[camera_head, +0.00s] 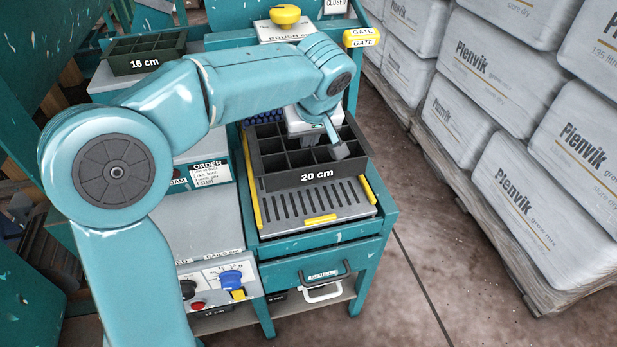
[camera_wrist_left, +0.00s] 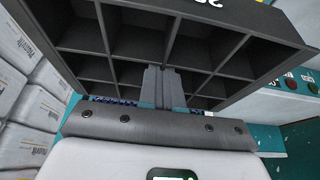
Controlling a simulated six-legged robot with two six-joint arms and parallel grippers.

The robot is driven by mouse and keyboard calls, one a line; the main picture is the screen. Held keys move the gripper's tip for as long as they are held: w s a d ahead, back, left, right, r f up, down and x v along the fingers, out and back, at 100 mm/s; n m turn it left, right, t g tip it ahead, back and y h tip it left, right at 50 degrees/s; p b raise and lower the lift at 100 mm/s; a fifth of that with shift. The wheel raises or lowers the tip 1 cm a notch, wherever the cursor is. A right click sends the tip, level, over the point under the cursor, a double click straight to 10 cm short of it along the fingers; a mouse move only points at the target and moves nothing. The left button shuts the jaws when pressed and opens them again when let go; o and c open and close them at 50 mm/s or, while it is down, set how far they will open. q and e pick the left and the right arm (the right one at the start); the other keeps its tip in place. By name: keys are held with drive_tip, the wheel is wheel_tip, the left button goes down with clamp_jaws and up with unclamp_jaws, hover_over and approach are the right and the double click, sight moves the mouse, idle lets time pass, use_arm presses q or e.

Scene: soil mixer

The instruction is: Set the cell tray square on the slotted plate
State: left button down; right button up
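The dark cell tray (camera_head: 320,179) marked 20 cm is over the back part of the slotted plate (camera_head: 300,208). Its front wall runs roughly along the slot rows, and the front slots are bare. I cannot tell whether its underside touches the plate. My left gripper (camera_head: 325,148) reaches into the tray from above. In the left wrist view its fingers (camera_wrist_left: 164,88) are close together on a divider of the tray (camera_wrist_left: 215,50). The tray hides the back of the plate. My right gripper is not in view.
Yellow strips (camera_head: 321,219) edge the plate. A second tray (camera_head: 146,62) marked 16 cm sits at upper left. A yellow knob (camera_head: 285,15) and a GATE handle (camera_head: 362,38) stand behind. White sacks (camera_head: 497,70) are stacked at right, with open floor between.

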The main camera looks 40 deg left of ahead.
use_arm(q)
wheel_tip(320, 180, down, 8)
drive_tip(key=shift+f+b, duration=0.25)
drive_tip(key=shift+b, duration=0.85)
drive_tip(key=shift+f, duration=0.1)
drive_tip(key=c, duration=1.3)
unclamp_jaws()
drive_tip(key=shift+c, duration=0.2)
